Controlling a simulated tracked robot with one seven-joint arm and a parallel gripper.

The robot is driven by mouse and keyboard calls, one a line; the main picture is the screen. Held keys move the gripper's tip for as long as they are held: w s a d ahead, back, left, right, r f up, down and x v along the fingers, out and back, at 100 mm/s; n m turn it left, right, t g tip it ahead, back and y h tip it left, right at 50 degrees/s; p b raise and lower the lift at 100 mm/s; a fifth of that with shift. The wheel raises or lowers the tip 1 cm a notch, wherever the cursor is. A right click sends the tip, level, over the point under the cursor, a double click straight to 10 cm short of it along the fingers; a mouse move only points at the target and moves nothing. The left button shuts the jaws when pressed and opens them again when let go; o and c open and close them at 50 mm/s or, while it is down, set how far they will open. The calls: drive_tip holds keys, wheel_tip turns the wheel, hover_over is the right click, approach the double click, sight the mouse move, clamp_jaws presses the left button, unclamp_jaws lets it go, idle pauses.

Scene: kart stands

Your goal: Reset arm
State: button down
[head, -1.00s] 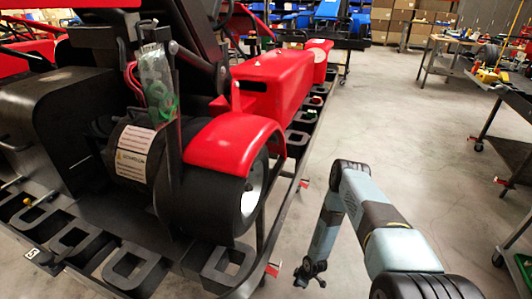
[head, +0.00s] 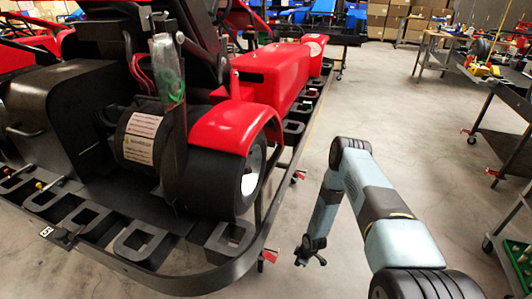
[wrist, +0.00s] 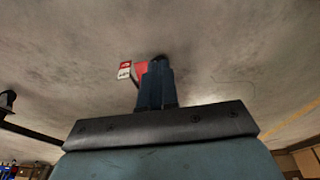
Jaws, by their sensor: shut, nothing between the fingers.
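My arm is folded in the lower right of the head view, with its elbow raised and its forearm hanging down to my gripper (head: 311,252). The gripper points down beside the near right corner of the kart stand, over bare floor, and appears apart from the stand. In the wrist view the dark fingers (wrist: 156,84) are together with nothing between them. The red and black kart (head: 225,130) sits on the black stand (head: 215,275) at left.
A red and white tag (wrist: 125,70) shows past the fingers in the wrist view. Work tables (head: 500,95) stand along the right. The concrete floor (head: 400,130) between the stand and tables is clear. Cardboard boxes (head: 400,20) stand at the back.

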drive_tip(key=w+d+r+m+h, duration=0.1)
drive_tip(key=w+r, duration=0.3)
drive_tip(key=r, duration=0.6)
drive_tip(key=w+d+r+m+t, duration=0.15)
drive_tip(key=w+r, duration=0.35)
drive_tip(key=r, duration=0.5)
drive_tip(key=w+d+r+g+h, duration=0.15)
drive_tip(key=w+r, duration=0.25)
drive_tip(key=r, duration=0.6)
drive_tip(key=s+d+r+m+t, duration=0.1)
drive_tip(key=d+r+m, duration=0.1)
drive_tip(key=r, duration=1.2)
drive_tip(key=s+d+r+m+t, duration=0.1)
drive_tip(key=r, duration=1.3)
drive_tip(key=s+d+r+m+t, duration=0.1)
drive_tip(key=s+r+m, duration=0.1)
drive_tip(key=s+r, duration=0.75)
drive_tip(key=s+r+m, duration=0.2)
drive_tip(key=s+r, duration=0.4)
drive_tip(key=r, duration=0.6)
drive_tip(key=s+r+m, duration=0.2)
drive_tip(key=s+r, duration=0.2)
drive_tip(key=s, duration=0.7)
drive_tip(key=s+r+m+t, duration=0.1)
drive_tip(key=s+r, duration=0.3)
drive_tip(key=s, duration=0.8)
drive_tip(key=shift+s+a+m, duration=0.2)
drive_tip(key=shift+m, duration=0.35)
